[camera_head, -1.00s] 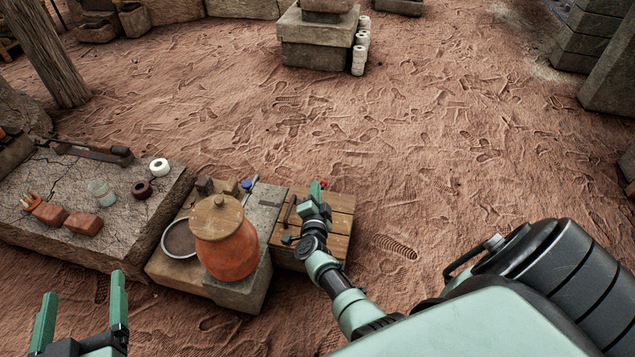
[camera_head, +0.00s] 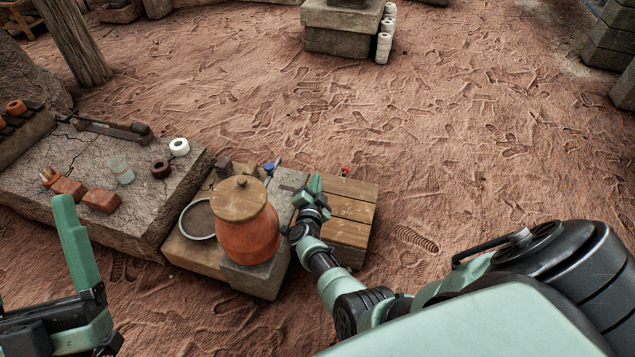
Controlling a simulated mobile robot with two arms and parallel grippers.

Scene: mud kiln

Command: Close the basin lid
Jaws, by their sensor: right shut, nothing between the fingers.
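A low box with a slatted wooden top (camera_head: 352,208) sits at the right end of the stone block; its top lies flat. I cannot tell whether this is the basin lid. My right gripper (camera_head: 315,184) is shut and empty, over the left edge of the slatted top. My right forearm hides part of the box's near left side. An orange clay pot (camera_head: 248,240) with a round wooden lid (camera_head: 240,198) seated on its mouth stands just left of that gripper. My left gripper (camera_head: 74,240) is at the lower left, open and empty, partly cut off by the frame.
A cracked stone slab (camera_head: 135,207) further left holds bricks, a glass jar (camera_head: 121,170) and rolls. Sandy ground (camera_head: 450,150) beyond is open.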

